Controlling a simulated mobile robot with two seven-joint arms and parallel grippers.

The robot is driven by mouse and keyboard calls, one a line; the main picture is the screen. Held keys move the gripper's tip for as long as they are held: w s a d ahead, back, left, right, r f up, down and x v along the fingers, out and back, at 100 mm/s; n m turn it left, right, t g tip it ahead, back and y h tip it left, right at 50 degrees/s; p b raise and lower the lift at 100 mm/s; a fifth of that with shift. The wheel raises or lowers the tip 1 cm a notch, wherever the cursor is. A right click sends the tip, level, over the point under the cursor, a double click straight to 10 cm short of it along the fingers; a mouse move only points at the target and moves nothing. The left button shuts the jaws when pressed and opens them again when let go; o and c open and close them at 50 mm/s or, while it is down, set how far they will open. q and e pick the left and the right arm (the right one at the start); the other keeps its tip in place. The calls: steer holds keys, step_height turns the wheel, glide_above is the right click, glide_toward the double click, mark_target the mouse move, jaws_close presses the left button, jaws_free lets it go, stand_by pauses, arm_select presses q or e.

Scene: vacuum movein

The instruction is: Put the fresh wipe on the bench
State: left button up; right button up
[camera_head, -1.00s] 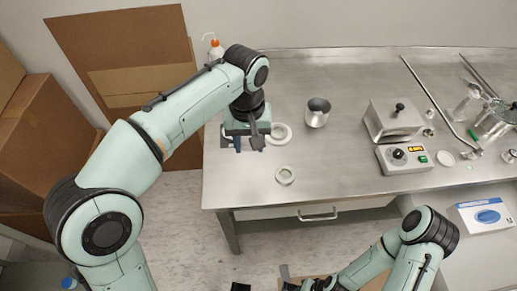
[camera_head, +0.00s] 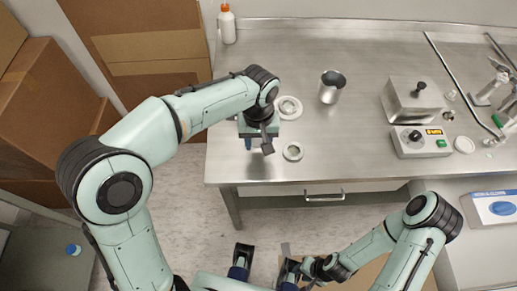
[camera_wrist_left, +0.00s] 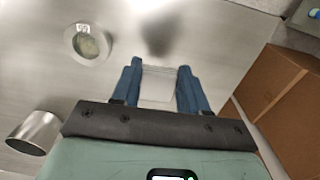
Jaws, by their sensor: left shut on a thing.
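My left gripper (camera_head: 258,146) is over the left front part of the steel bench (camera_head: 340,160). In the left wrist view its two blue fingers (camera_wrist_left: 158,88) are shut on a thin, pale, square wipe (camera_wrist_left: 158,84), which spans the space between them. The bench surface shows just beyond the wipe; I cannot tell whether they touch. In the head view the wipe is mostly hidden by the gripper. My right gripper (camera_head: 265,268) is low, in front of the bench, at the bottom of the head view; its jaw opening is unclear.
A white-and-blue box (camera_head: 494,208) is at the right edge. Cardboard boxes (camera_head: 50,105) stand left of the bench.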

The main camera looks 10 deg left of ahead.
mark_target(259, 147)
arm_select(q)
steer(key=shift+f+b, duration=0.3)
steer(key=shift+f, duration=1.9)
steer(key=o, duration=1)
steer(key=shift+f, duration=0.15)
step_height(259, 147, up, 12)
steer(key=shift+r+p, duration=0.2)
steer(key=shift+p, duration=0.85)
